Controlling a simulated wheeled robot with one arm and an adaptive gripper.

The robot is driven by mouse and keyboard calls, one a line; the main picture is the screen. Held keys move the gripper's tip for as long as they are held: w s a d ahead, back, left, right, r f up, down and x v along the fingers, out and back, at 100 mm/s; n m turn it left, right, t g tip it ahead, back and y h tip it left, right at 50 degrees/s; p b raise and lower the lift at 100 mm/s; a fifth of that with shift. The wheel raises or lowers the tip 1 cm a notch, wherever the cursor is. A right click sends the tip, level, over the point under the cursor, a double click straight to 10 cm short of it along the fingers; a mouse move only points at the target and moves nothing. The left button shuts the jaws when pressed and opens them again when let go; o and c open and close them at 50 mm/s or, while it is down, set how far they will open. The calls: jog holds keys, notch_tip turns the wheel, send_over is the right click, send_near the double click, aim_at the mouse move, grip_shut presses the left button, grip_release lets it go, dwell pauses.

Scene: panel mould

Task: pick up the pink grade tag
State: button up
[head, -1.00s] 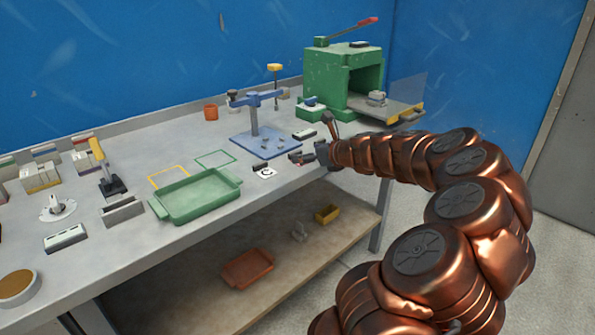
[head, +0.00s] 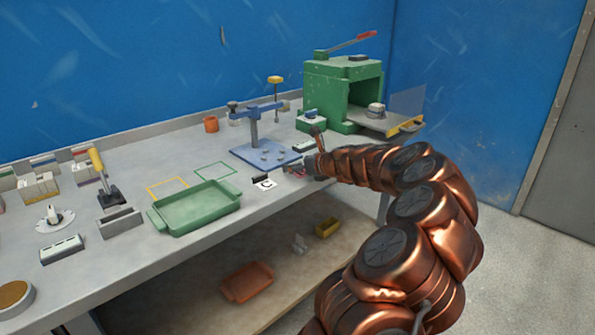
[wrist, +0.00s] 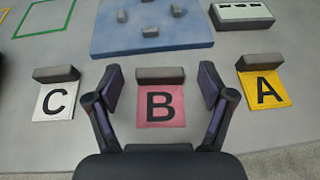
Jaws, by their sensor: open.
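The pink grade tag (wrist: 160,108), marked with a black B, lies on the bench in the wrist view, with a small grey block (wrist: 159,74) at its far edge. My gripper (wrist: 161,88) is open, with one finger on each side of the tag and block; nothing is between the fingers but the view of them. I cannot tell the height of the fingertips above the bench. In the head view my gripper (head: 300,166) is over the bench near the blue plate, and the tag is mostly hidden by it.
A white C tag (wrist: 54,100) lies to the left and a yellow A tag (wrist: 264,88) to the right, each with a grey block. The blue plate (wrist: 152,30) is just beyond. A green tray (head: 197,208) and a green press (head: 340,90) stand on the bench.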

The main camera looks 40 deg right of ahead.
jog(key=shift+w, duration=0.15)
jog(key=shift+c, duration=0.3)
jog(key=c, duration=1)
